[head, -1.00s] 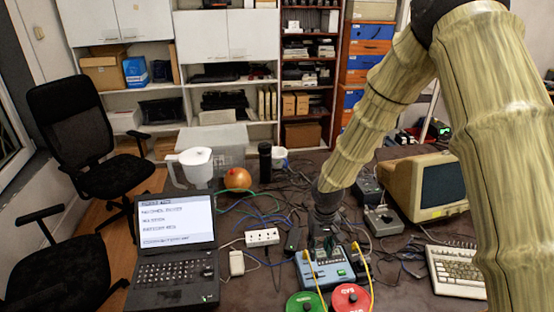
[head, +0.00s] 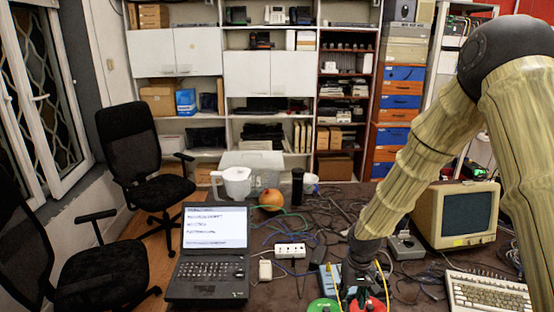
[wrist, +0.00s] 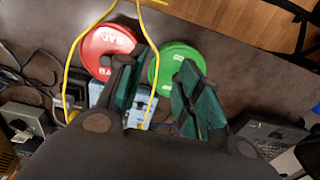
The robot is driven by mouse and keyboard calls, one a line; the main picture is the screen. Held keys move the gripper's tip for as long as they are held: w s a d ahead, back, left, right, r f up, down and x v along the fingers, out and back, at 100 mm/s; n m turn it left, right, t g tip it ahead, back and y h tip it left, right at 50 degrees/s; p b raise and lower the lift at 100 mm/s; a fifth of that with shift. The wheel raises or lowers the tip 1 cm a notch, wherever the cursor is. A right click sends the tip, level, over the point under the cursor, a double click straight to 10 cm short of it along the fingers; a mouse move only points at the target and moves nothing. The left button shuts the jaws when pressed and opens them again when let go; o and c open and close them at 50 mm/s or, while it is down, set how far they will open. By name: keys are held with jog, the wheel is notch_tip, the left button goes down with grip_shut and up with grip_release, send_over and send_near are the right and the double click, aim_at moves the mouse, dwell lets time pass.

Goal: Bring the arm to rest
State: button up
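My gripper (head: 356,300) hangs low over the table, at the near side of a blue device (head: 329,278) that it partly hides in the head view. In the wrist view my gripper (wrist: 163,78) shows two teal-padded fingers standing apart with nothing between them. A red disc marked BAD (wrist: 105,52) and a green disc (wrist: 177,66) lie on the table beyond the fingertips. The blue device also shows behind the fingers in the wrist view (wrist: 143,115). My arm comes down from the upper right, bent at the elbow.
A laptop (head: 208,270) stands open at left. A power strip (head: 290,251), cables, a white jug (head: 236,182) and an orange ball-like object (head: 271,199) lie around the middle. A monitor (head: 462,214) and keyboard (head: 488,296) are at right. Yellow cables (wrist: 75,58) run close to the fingers.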

jog(key=s+a+f+y+b, duration=0.1)
jog(key=s+a+f+b, duration=0.15)
jog(key=s+f, duration=1.45)
jog(key=s+d+f, duration=0.1)
jog(key=s+f, duration=0.2)
jog(key=s, duration=0.3)
jog(key=s+d+f+b, duration=0.1)
jog(key=s+f, duration=0.2)
jog(key=s, duration=0.3)
jog(key=s+d+f+h, duration=0.1)
jog(key=s+f, duration=0.2)
jog(key=s, duration=0.3)
jog(key=shift+s+d+m, duration=0.15)
jog(key=shift+d+m, duration=0.15)
jog(key=shift+m, duration=0.1)
